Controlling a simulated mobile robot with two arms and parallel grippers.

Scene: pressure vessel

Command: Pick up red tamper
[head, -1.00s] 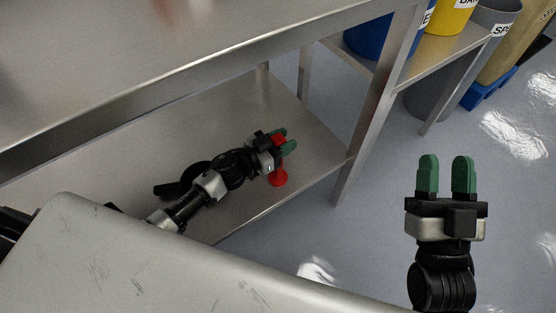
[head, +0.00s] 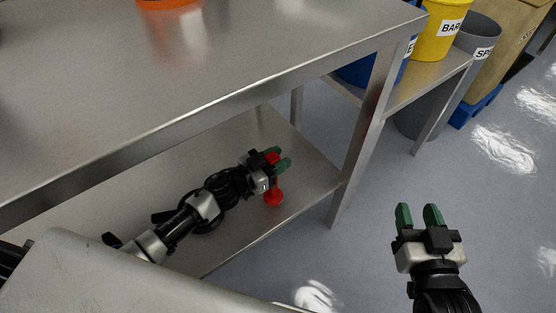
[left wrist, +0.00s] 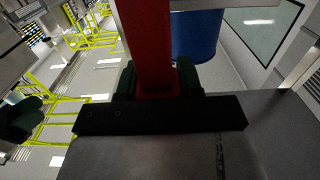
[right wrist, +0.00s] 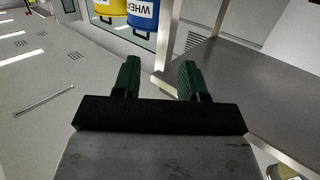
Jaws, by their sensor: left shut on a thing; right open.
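The red tamper (head: 273,197) is at the lower shelf of the steel table in the head view, its round knob end hanging below my left gripper (head: 281,158). My left gripper is shut on the tamper. In the left wrist view the red tamper (left wrist: 150,45) stands between the green fingers, filling the gap; its far end is out of frame. I cannot tell whether the knob touches the shelf. My right gripper (head: 419,216) is open and empty over the floor at the right; its fingers (right wrist: 160,78) show apart in the right wrist view.
The steel table top (head: 200,75) is above my left arm, with its leg (head: 362,140) to the right of the tamper. The lower shelf (head: 315,170) is bare around it. An orange object (head: 167,3) is on the top. Yellow (head: 440,28) and grey (head: 478,38) bins stand at upper right.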

